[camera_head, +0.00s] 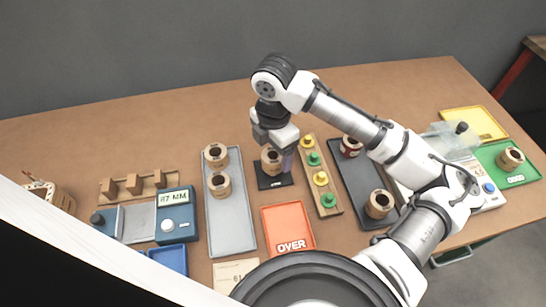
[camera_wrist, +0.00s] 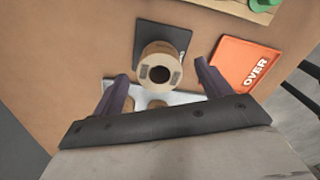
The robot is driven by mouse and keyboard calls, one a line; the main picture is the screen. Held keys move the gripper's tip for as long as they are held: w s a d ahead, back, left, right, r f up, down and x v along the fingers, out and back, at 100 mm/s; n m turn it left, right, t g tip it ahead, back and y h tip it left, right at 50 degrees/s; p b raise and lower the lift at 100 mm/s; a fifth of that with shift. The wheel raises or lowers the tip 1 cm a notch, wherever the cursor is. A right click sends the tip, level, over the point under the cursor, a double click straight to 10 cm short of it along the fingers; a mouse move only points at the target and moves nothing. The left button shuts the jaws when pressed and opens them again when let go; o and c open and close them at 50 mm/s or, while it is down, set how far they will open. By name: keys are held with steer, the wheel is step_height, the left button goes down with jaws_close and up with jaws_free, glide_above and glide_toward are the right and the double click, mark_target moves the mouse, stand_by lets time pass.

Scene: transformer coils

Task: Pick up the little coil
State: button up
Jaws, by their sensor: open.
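A tan coil (camera_head: 270,160) with a dark round bore stands on a small black pad (camera_head: 274,183) near the middle of the table. In the wrist view the same coil (camera_wrist: 152,72) lies just ahead of and between my purple fingers. My gripper (camera_head: 279,158) is open and points down at this coil; it also shows in the wrist view (camera_wrist: 161,72), with nothing held. Several similar coils stand elsewhere: two on the grey tray (camera_head: 231,236), two on the dark tray (camera_head: 350,185), and one coil (camera_head: 511,157) on the green tray. I cannot tell clearly which is smallest.
A wooden board (camera_head: 328,211) with yellow and green pegs stands close right of the pad. An orange OVER tray (camera_head: 287,222) lies in front. A blue gauge (camera_head: 176,215) reading "87 MM" is at left. A yellow tray (camera_head: 474,123) is at far right. The table behind is clear.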

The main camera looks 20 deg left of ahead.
steer(key=shift+f, duration=1.55)
steer(key=shift+c, duration=0.4)
steer(key=c, duration=1.2)
steer(key=shift+o, duration=0.2)
steer(key=shift+a+r, duration=0.1)
steer(key=shift+r, duration=0.05)
